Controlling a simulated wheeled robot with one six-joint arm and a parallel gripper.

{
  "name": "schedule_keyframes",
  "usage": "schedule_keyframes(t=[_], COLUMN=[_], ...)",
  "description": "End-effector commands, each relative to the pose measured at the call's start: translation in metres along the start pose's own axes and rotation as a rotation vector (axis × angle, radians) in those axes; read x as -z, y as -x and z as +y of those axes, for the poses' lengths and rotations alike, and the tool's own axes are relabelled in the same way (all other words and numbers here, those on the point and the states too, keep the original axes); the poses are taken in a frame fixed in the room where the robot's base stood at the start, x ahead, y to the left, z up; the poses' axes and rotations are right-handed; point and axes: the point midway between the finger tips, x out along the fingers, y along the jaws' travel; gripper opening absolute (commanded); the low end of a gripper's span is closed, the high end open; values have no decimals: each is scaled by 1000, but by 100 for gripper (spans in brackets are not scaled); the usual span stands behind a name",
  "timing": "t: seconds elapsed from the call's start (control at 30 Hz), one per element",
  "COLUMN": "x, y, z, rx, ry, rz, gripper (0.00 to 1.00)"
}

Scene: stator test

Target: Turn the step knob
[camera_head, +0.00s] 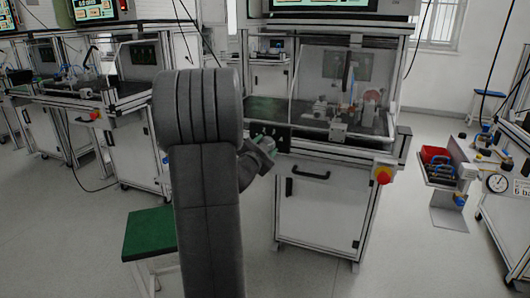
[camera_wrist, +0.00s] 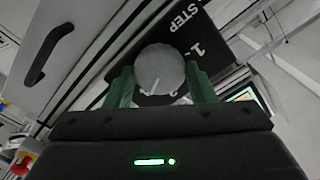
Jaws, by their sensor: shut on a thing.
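The step knob (camera_wrist: 159,70) is a round grey knob with a pale pointer line, on a black panel (camera_wrist: 183,28) lettered "STEP" with a "1" beside it, in the wrist view. My gripper (camera_wrist: 161,86) has its two green fingers on either side of the knob and is shut on it. The pointer line points toward the lower part of the wrist view. In the head view my gripper (camera_head: 262,146) is at the front of the workstation, and my arm hides part of that area. The knob itself cannot be made out there.
The workstation (camera_head: 325,205) has a drawer handle (camera_head: 311,174) and a red-and-yellow emergency stop (camera_head: 383,175) to the right of my gripper. A green-topped stool (camera_head: 149,232) stands at lower left. A red bin (camera_head: 434,155) is at the right. Floor is free between them.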

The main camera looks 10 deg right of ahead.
Motion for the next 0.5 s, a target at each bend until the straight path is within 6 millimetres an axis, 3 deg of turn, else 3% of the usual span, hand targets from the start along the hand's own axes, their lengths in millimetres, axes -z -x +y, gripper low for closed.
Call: schedule_keyframes(t=[0.5], x=[-1], y=[0], z=[1], rx=[-2], ry=[-66], rz=[-2], gripper=[27])
